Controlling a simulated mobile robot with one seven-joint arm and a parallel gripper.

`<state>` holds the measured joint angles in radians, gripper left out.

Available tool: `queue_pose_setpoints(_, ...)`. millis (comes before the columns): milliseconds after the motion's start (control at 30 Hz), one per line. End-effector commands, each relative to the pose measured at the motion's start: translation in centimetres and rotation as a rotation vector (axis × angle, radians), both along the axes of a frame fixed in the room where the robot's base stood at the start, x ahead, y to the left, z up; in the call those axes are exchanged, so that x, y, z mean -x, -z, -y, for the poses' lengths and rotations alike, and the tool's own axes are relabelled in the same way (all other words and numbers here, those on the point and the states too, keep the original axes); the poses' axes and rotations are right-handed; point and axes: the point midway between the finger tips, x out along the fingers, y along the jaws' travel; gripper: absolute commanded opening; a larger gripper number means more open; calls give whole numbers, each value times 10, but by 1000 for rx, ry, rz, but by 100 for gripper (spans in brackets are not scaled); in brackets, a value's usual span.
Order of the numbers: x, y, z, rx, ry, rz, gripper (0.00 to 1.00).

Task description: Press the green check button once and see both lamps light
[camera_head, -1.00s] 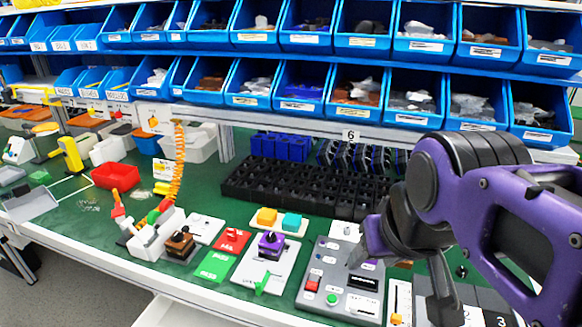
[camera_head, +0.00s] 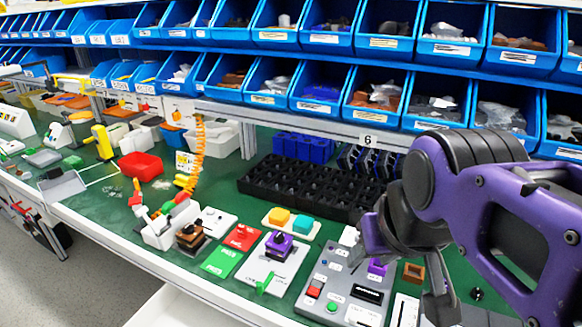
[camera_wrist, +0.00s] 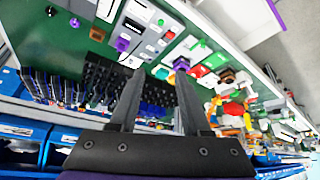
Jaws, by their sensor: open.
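The grey switch panel (camera_head: 337,270) lies on the green bench top, low in the head view. The green check button (camera_head: 332,307) is near its front edge, beside a red switch (camera_head: 313,291). A purple knob (camera_head: 377,267) shows at the panel's right. I cannot make out the lamps or tell whether any is lit. My gripper (camera_head: 405,277) is open and empty, apart from the button and to its upper right in the head view. In the wrist view, my open gripper (camera_wrist: 160,78) has spread fingers, and the panel (camera_wrist: 147,30) lies beyond them.
Black divided trays (camera_head: 310,188) lie behind the panel, under rows of blue bins (camera_head: 370,88). A purple-knobbed module (camera_head: 279,246), red card (camera_head: 241,237) and green card (camera_head: 221,262) lie left. A brown block (camera_head: 413,272) is at the right.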

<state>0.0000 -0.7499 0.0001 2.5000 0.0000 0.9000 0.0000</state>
Motion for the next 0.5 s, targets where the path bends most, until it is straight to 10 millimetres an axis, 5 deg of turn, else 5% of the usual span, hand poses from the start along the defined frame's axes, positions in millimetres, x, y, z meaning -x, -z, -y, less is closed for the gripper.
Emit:
queue_pose_setpoints(33,0,0,0,0,0,0,36)
queue_pose_setpoints(233,0,0,0,0,0,0,0)
queue_pose_setpoints(500,0,0,0,0,0,0,0)
